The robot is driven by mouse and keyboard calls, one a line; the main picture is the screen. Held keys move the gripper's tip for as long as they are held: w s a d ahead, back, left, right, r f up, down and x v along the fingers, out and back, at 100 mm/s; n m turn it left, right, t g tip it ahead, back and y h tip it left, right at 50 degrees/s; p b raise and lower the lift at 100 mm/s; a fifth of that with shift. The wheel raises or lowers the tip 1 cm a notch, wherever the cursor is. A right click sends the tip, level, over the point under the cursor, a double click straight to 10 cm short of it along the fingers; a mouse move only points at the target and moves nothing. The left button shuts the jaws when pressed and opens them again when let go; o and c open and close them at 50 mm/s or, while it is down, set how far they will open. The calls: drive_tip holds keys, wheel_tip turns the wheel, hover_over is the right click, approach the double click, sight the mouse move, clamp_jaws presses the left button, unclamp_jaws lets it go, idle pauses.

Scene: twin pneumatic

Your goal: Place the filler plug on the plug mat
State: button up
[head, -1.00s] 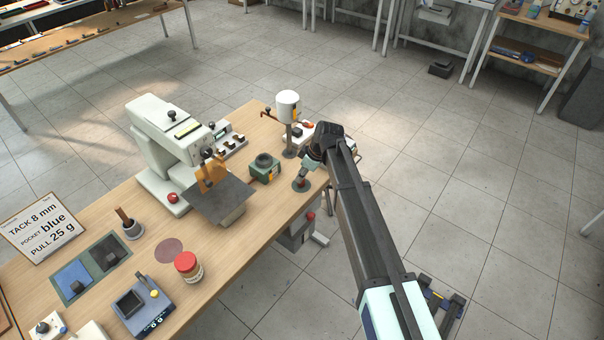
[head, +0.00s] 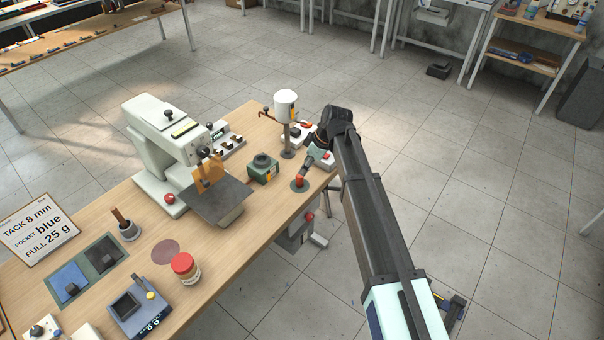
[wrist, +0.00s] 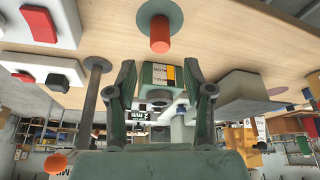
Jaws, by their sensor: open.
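The filler plug (head: 299,180), a small orange-red cylinder, stands upright on the round grey-green plug mat (head: 292,187) near the table's right edge. In the wrist view the plug (wrist: 160,35) shows at the top, on the same round mat (wrist: 172,12). My gripper (head: 307,170) is just behind and to the right of the plug in the head view. In the wrist view my gripper (wrist: 160,72) has its two fingers spread with nothing held between them, and the plug is apart from them.
A green block (head: 263,171) with a dark round top and a white cup on a post (head: 286,105) stand close by. A white press (head: 160,140) with a grey plate is left. A red-lidded jar (head: 186,270) stands nearer. Bare wood lies between plate and mat.

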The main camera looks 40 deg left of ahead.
drive_tip(key=s+b+v, duration=0.1)
drive_tip(key=v, duration=0.5)
drive_tip(key=s+d+f+m+h, duration=0.1)
drive_tip(key=d+f+m, duration=0.2)
drive_tip(key=d+f, duration=0.75)
drive_tip(key=s+d+f+m+g+h, duration=0.1)
drive_tip(key=d+f+m, duration=0.3)
drive_tip(key=d+f, duration=0.7)
drive_tip(key=s+d+f+m+h, duration=0.1)
drive_tip(key=s+d+f+m, duration=0.15)
drive_tip(key=d+f, duration=0.9)
drive_tip(key=s+d+f+m+g+h, duration=0.1)
drive_tip(key=s+d+f+m, duration=0.25)
drive_tip(key=s+d, duration=0.4)
drive_tip(key=s+d+f+m+g, duration=0.15)
drive_tip(key=s+d+f, duration=0.3)
drive_tip(key=d, duration=0.55)
drive_tip(key=s+d+f+m+g, duration=0.1)
drive_tip(key=s+d+m, duration=0.2)
drive_tip(key=s, duration=0.7)
drive_tip(key=s+d+f+m+g, duration=0.1)
drive_tip(key=s+d+m, duration=0.3)
drive_tip(key=s+d, duration=0.3)
drive_tip(key=s, duration=0.3)
drive_tip(key=shift+f, duration=0.25)
drive_tip(key=shift+w+h, duration=0.1)
drive_tip(key=shift+h, duration=0.2)
